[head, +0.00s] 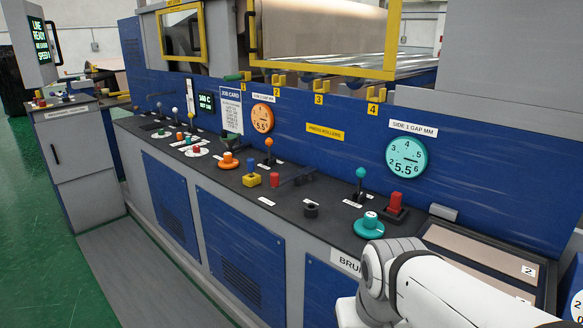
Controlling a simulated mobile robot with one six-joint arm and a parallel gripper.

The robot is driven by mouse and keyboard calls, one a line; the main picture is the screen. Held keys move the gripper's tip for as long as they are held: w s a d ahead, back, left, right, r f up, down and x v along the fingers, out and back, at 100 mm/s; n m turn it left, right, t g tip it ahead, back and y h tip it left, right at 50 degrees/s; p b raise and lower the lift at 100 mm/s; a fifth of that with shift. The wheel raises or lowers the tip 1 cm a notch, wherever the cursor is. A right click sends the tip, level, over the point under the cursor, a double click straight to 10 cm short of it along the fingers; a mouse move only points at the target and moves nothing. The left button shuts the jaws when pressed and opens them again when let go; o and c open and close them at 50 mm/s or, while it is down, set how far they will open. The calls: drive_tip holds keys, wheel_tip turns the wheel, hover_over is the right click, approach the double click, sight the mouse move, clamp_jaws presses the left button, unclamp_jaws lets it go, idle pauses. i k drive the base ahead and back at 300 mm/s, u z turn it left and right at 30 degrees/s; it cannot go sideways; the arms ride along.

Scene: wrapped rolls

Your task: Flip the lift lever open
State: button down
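Several ball-topped levers stand on the dark control desk (330,192). One has a teal ball (361,174) and stands upright at the right, and one has an orange ball (268,142) near the middle. Smaller ones with a white ball (175,111) and a blue ball (159,105) stand at the far left. The labels beside them are too small to read, so I cannot tell which is the lift lever. My white arm enters at the lower right, in front of the desk's near end. My gripper is out of the picture.
Teal (370,222) and orange (229,161) knobs, a red button (396,199) and a yellow block (251,179) crowd the desk. A blue panel behind carries a teal gauge (407,158), an orange gauge (263,117) and yellow hooks (375,108). Green floor (60,255) is clear at left.

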sight(274, 181)
drive_tip(key=i, duration=0.55)
drive_tip(key=u, duration=0.05)
drive_tip(key=k, duration=1.35)
drive_tip(key=u, duration=0.2)
drive_tip(key=i, duration=0.6)
drive_tip(key=u, duration=0.45)
drive_tip(key=i, duration=1.5)
drive_tip(key=u, duration=0.1)
